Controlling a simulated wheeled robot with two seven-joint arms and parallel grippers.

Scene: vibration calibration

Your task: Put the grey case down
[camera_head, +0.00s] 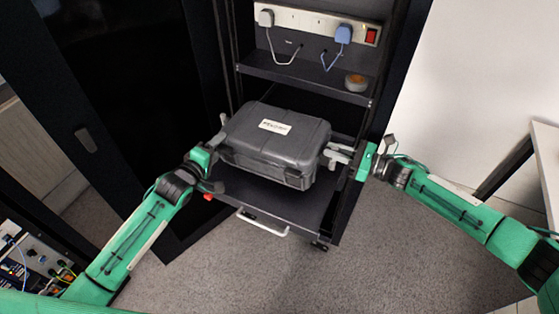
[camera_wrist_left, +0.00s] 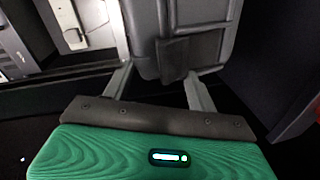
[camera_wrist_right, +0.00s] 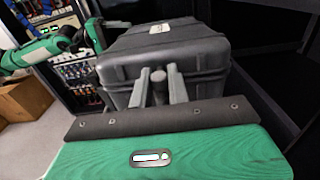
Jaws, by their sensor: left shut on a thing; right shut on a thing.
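The grey case (camera_head: 268,142) is a closed, dark grey hard case with a white label on its lid, held level between my two grippers. It is at a pull-out shelf (camera_head: 262,199) in the black rack; I cannot tell whether its underside touches the shelf. My left gripper (camera_head: 219,146) is shut on the case's left side; the left wrist view shows the case (camera_wrist_left: 190,35) by its fingers. My right gripper (camera_head: 338,153) is shut on the right side; the right wrist view shows the case (camera_wrist_right: 165,62) with the fingers on a handle part.
Above the shelf is a fixed shelf (camera_head: 300,76) with a round orange-topped object (camera_head: 356,82) and a power strip (camera_head: 318,22) behind. A black door (camera_head: 105,110) stands at left. A white table (camera_head: 548,160) is at right. The floor in front is clear.

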